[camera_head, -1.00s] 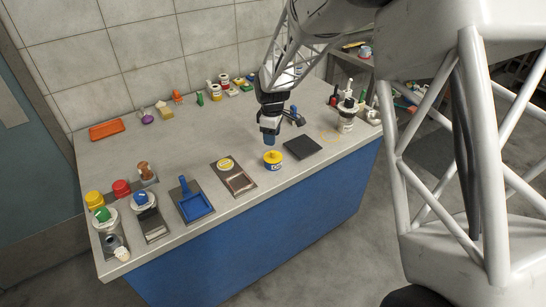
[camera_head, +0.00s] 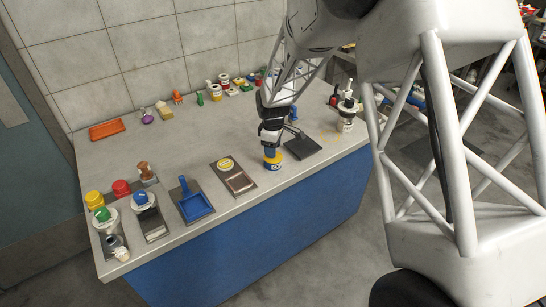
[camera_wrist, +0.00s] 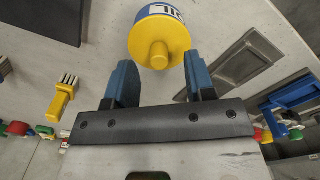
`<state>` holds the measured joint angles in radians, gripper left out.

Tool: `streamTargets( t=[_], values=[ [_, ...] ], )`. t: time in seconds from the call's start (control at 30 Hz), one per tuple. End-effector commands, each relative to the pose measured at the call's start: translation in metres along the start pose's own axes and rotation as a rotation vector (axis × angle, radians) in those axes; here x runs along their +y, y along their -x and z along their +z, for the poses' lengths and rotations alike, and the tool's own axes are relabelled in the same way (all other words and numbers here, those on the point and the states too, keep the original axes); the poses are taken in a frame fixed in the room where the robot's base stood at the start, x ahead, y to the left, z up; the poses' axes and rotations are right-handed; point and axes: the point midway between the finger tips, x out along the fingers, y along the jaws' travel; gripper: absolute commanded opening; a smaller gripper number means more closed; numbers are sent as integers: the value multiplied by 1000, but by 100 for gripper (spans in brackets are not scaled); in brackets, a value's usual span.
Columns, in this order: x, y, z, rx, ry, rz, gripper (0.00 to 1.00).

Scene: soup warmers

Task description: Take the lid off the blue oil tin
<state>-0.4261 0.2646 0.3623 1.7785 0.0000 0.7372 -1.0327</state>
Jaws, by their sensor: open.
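The blue oil tin (camera_head: 272,167) stands upright near the front edge of the counter, with its yellow lid on top. In the wrist view the lid (camera_wrist: 146,38) shows its round yellow knob (camera_wrist: 158,55), and the blue-and-white tin wall (camera_wrist: 160,10) shows above it. My gripper (camera_head: 271,152) is right over the tin, pointing down. Its two blue fingers are apart, with the knob lying ahead between the fingertips (camera_wrist: 159,62) in the wrist view. The fingers hide part of the lid in the head view. I cannot tell whether they touch it.
A dark flat plate (camera_head: 303,146) lies close right of the tin. A metal-framed tray (camera_head: 238,182) and a blue scoop-like tray (camera_head: 195,205) lie to the left. White-and-black bottles (camera_head: 346,112) stand farther right. The counter behind the tin is mostly clear.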

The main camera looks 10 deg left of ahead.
Motion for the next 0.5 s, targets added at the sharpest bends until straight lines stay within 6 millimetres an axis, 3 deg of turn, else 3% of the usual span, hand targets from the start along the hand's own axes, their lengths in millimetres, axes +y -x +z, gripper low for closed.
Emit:
streamTargets(
  t=[0.2, 0.5],
  values=[
    [0, -18, 0, 0, 0, 0, 50],
    [0, -18, 0, 0, 0, 1, 50]
  ],
)
